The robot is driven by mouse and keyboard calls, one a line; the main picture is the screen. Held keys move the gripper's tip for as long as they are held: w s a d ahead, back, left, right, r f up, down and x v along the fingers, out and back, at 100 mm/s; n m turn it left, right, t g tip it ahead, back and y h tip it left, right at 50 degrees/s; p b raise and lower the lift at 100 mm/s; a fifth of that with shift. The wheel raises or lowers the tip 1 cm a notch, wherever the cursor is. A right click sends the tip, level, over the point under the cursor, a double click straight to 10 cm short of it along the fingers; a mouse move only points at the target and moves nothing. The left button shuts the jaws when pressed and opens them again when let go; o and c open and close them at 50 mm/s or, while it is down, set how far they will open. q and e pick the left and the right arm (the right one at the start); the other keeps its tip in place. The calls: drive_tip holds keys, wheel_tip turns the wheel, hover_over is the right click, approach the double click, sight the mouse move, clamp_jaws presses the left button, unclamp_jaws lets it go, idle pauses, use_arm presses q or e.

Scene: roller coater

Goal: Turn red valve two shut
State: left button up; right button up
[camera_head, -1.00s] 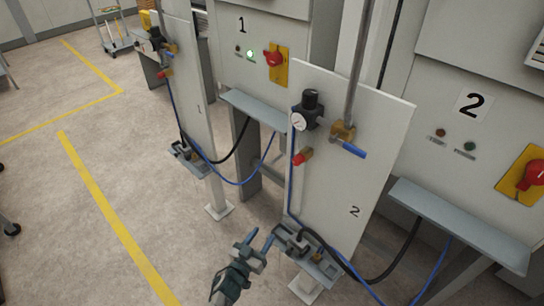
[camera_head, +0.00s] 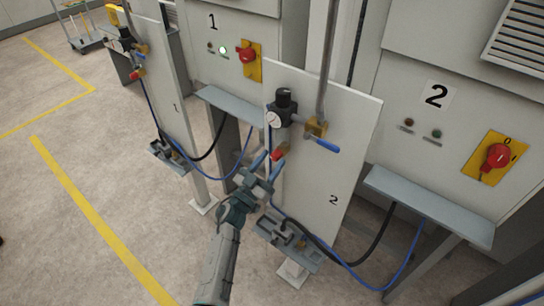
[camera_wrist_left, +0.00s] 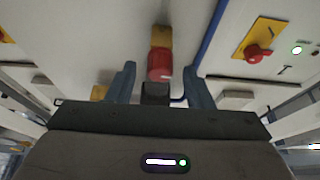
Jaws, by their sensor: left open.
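The red valve (camera_head: 278,154) is a small red knob on the white board marked 2 (camera_head: 338,125), below the gauge. In the left wrist view the red knob (camera_wrist_left: 160,66) stands out from a brass fitting (camera_wrist_left: 161,37). My left gripper (camera_head: 267,165) is open just in front of and beside the knob. In the wrist view its two blue fingers stand on either side of the knob, with gaps on both sides. I cannot tell whether the fingertips reach past the knob. My right gripper is in neither view.
A black regulator with gauge (camera_head: 283,108) and a blue-handled brass valve (camera_head: 318,135) sit above the knob. A grey foot bracket (camera_head: 288,240) with hoses is below. Cabinet 2 has a red switch (camera_head: 497,155) on yellow. Open floor lies left.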

use_arm(q)
drive_tip(key=shift+w+d+r, duration=0.25)
drive_tip(key=shift+w+d, duration=0.05)
drive_tip(key=shift+w, duration=0.1)
